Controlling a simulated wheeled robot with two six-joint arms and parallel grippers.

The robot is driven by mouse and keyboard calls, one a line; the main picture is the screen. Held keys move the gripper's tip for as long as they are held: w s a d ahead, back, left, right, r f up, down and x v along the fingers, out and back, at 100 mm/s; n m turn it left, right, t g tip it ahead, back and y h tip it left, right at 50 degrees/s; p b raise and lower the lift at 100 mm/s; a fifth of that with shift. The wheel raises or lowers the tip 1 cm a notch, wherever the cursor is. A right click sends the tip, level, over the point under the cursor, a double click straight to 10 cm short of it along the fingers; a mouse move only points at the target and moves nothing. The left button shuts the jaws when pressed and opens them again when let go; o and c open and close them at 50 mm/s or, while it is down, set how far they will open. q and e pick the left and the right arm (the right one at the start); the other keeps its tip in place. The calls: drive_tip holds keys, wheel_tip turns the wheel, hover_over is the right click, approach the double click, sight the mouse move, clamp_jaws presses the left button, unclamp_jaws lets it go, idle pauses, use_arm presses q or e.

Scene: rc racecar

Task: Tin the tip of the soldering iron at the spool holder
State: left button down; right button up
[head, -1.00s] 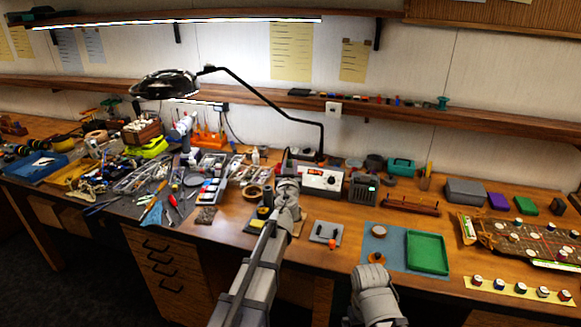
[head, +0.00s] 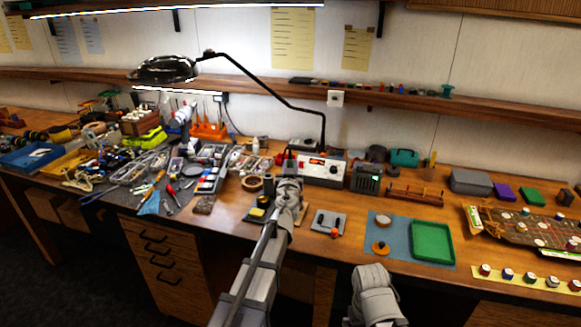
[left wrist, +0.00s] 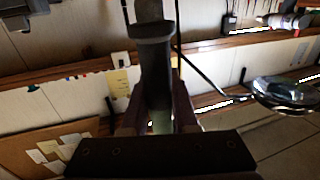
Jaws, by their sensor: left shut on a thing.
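My left gripper (left wrist: 158,112) is shut on a dark grey handle-like thing, likely the soldering iron (left wrist: 155,60), in the left wrist view. The iron's tip is not visible there. In the head view my left arm reaches over the bench's front edge, and its wrist hides the gripper and the iron. The soldering station (head: 320,169) with a red display stands just beyond it. A small grey plate (head: 324,222) with posts and an orange piece lies right of the wrist; I cannot tell whether it is the spool holder. My right gripper is out of view.
A yellow sponge in a dark tray (head: 257,213) lies left of my wrist. A blue mat (head: 392,250) carries an orange round piece (head: 381,248) and a green tray (head: 431,262). A lamp arm (head: 285,97) arches above. Tools crowd the left.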

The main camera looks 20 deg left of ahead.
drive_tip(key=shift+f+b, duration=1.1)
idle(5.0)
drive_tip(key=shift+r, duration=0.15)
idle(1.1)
